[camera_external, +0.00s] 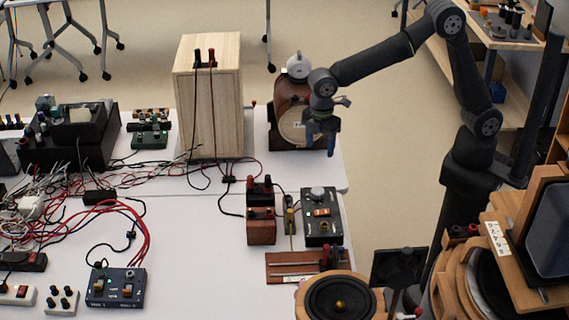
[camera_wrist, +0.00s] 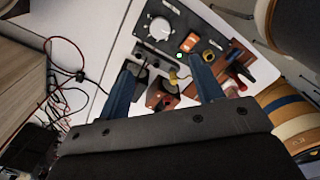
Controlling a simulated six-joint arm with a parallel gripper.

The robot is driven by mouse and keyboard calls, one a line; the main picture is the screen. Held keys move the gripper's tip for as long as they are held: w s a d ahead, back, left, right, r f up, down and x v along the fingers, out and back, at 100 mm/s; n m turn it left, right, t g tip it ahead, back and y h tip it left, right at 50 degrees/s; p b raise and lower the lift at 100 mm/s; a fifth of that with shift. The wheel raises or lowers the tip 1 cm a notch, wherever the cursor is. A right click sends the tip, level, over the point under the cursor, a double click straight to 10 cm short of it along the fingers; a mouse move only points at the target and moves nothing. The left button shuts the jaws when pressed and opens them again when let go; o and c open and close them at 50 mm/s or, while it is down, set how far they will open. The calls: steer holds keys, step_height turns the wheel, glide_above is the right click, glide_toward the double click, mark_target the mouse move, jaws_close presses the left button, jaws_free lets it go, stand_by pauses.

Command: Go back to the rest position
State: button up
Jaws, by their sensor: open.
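My gripper (camera_external: 321,136) hangs in the air near the right edge of the white table, in front of a round-faced wooden device (camera_external: 290,125). In the wrist view its two blue fingers (camera_wrist: 165,82) are spread apart with nothing held between them. Below and beyond the fingers lie a black control box (camera_external: 321,216) with a white knob and an orange switch, and small brown blocks with black and red terminals (camera_external: 261,226). The control box also shows in the wrist view (camera_wrist: 165,30). My arm reaches in from the right, bent at the elbow.
A tall wooden speaker box (camera_external: 209,100) stands left of my gripper. Red and black cables (camera_external: 140,215) run across the left of the table (camera_external: 190,270). A blue switch box (camera_external: 116,287) sits at front left. Round speakers (camera_external: 340,298) crowd the front right, near my arm.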

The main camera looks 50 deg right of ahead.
mark_target(318, 190)
steer(key=shift+f, duration=0.1)
step_height(318, 190, down, 17)
steer(key=shift+f, duration=0.15)
stand_by(0.6)
steer(key=shift+f, duration=0.15)
steer(key=shift+r+m, duration=0.2)
steer(key=shift+m, duration=0.6)
steer(key=m, duration=1.4)
stand_by(1.6)
